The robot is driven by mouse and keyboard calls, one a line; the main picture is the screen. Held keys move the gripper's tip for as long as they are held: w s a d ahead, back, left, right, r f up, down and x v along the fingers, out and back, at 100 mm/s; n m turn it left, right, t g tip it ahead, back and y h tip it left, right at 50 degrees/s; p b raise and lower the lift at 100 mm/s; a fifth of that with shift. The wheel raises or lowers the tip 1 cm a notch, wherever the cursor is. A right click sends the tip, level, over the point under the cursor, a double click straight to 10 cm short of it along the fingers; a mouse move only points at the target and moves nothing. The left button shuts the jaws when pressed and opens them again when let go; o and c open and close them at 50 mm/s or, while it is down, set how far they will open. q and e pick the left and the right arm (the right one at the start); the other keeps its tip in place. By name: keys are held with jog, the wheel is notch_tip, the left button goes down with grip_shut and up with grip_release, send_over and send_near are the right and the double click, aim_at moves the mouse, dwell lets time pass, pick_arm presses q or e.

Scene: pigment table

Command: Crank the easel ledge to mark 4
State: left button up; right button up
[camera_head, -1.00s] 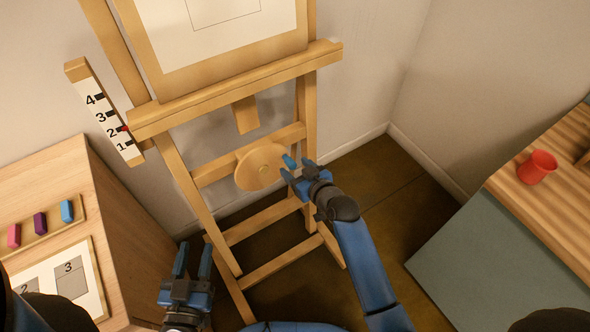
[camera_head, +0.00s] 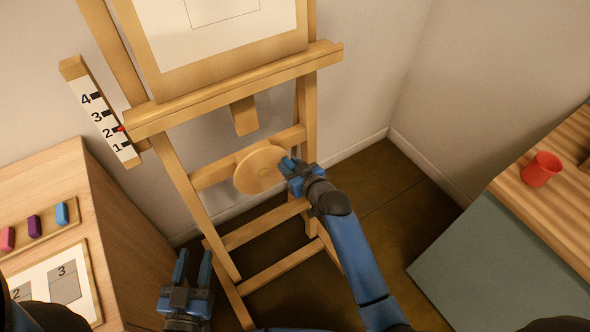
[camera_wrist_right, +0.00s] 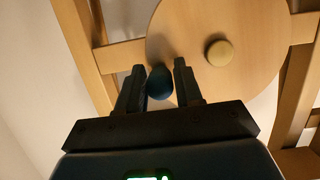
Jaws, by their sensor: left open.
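The wooden easel's ledge (camera_head: 235,88) carries a framed sheet. The ledge's red pointer (camera_head: 121,128) is beside mark 2 on the scale (camera_head: 100,110), numbered 1 to 4. Below the ledge is a round crank disc (camera_head: 259,168) with a blue knob (camera_wrist_right: 160,83) near its rim. My right gripper (camera_head: 288,167) is at the disc's right side, its fingers on either side of the knob. In the right wrist view the knob sits between the fingertips (camera_wrist_right: 161,75); whether both press on it is unclear. My left gripper (camera_head: 193,256) is open and empty, low at left.
A wooden cabinet (camera_head: 125,225) at left carries coloured sticks on a tray (camera_head: 42,232) and a numbered card (camera_head: 85,280). A red cup (camera_head: 541,169) stands on the striped table (camera_head: 530,215) at right. Floor between easel and table is clear.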

aim_at(270, 154)
jog(key=c, duration=0.5)
jog(key=r+p, duration=0.1)
jog(key=a+r+p, duration=0.1)
jog(key=r+p, duration=0.1)
jog(key=shift+s+a+r, duration=0.15)
jog(key=shift+r, duration=0.05)
jog(key=shift+s+a, duration=0.15)
jog(key=shift+p, duration=0.3)
jog(key=shift+s+a+r+p, duration=0.3)
jog(key=shift+a+r+p, duration=0.35)
jog(key=shift+p, duration=0.5)
jog(key=shift+s+a+r+p, duration=0.25)
jog(key=shift+s+a+p, duration=0.05)
jog(key=shift+a+p, duration=0.1)
jog(key=shift+s+a, duration=0.2)
jog(key=shift+a, duration=0.05)
jog(key=shift+f, duration=0.1)
